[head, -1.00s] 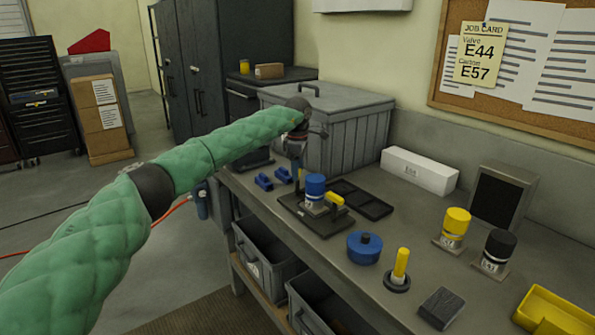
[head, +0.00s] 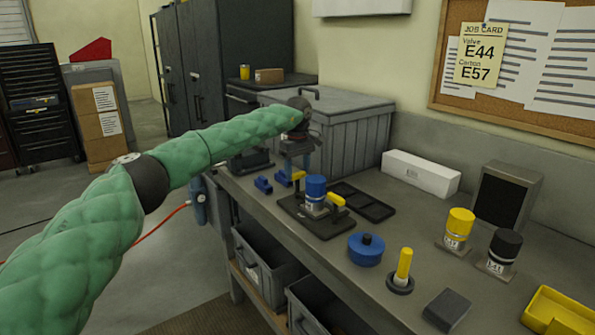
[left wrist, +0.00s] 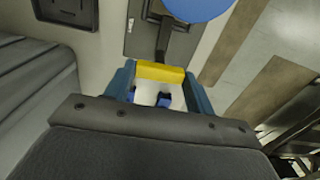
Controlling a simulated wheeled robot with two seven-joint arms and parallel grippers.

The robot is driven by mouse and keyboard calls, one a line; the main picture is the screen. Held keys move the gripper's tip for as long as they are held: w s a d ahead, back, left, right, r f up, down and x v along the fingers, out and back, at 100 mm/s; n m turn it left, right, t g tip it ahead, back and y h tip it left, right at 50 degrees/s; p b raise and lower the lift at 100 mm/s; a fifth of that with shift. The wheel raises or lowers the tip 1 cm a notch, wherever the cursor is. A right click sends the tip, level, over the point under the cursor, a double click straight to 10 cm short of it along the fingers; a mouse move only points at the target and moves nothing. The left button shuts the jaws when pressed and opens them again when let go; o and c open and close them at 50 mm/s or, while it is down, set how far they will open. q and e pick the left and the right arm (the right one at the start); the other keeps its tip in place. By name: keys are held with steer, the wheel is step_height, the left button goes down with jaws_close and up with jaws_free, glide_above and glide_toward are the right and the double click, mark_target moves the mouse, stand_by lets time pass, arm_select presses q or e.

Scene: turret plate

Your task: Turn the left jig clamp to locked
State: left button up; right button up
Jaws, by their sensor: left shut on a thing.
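The left jig clamp has a yellow handle (head: 298,176) at the left of the dark jig plate (head: 322,228). My left gripper (head: 296,167) is at this handle. In the left wrist view the yellow handle (left wrist: 160,72) lies crosswise between my two blue fingers, which are shut on it. Its dark arm (left wrist: 163,35) runs toward the plate. A blue-capped cylinder (head: 316,188) stands upright on the plate. The right jig clamp, with its yellow handle (head: 336,199), is on the cylinder's other side. My right gripper is not in view.
Blue blocks (head: 264,185) lie left of the plate, and a black tray (head: 370,206) behind it. A large grey bin (head: 350,140) stands behind my gripper. A blue round knob (head: 366,250) and a yellow peg (head: 403,266) stand to the right.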

arm_select(q)
steer(key=shift+r+m, duration=0.15)
steer(key=shift+m, duration=0.15)
steer(key=o, duration=1)
